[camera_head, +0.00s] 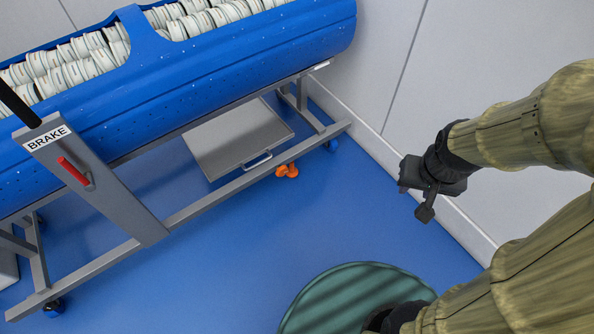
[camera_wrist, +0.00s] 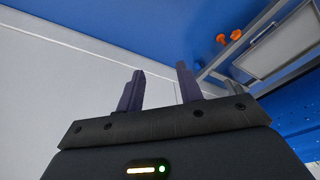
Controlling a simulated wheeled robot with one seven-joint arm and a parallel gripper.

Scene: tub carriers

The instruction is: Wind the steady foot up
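An orange knobbed part (camera_head: 287,171), which looks like the steady foot's hand knob, sits low beside the lower rail of the blue tub carrier (camera_head: 240,75), near its right end. It also shows in the wrist view (camera_wrist: 236,35) at the upper right. Whether the foot touches the floor is hidden. My gripper (camera_head: 410,187) is to the right of the orange part, well apart from it, in front of the pale wall. In the wrist view my gripper (camera_wrist: 160,82) has its two dark fingers apart with nothing between them.
A grey panel marked BRAKE (camera_head: 95,180) with a red lever (camera_head: 74,171) stands at the carrier's left. A grey flap with a handle (camera_head: 240,140) lies under the tub. White crockery fills the tub. Blue floor (camera_head: 230,260) is clear between carrier and gripper; the wall (camera_head: 480,50) is close.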

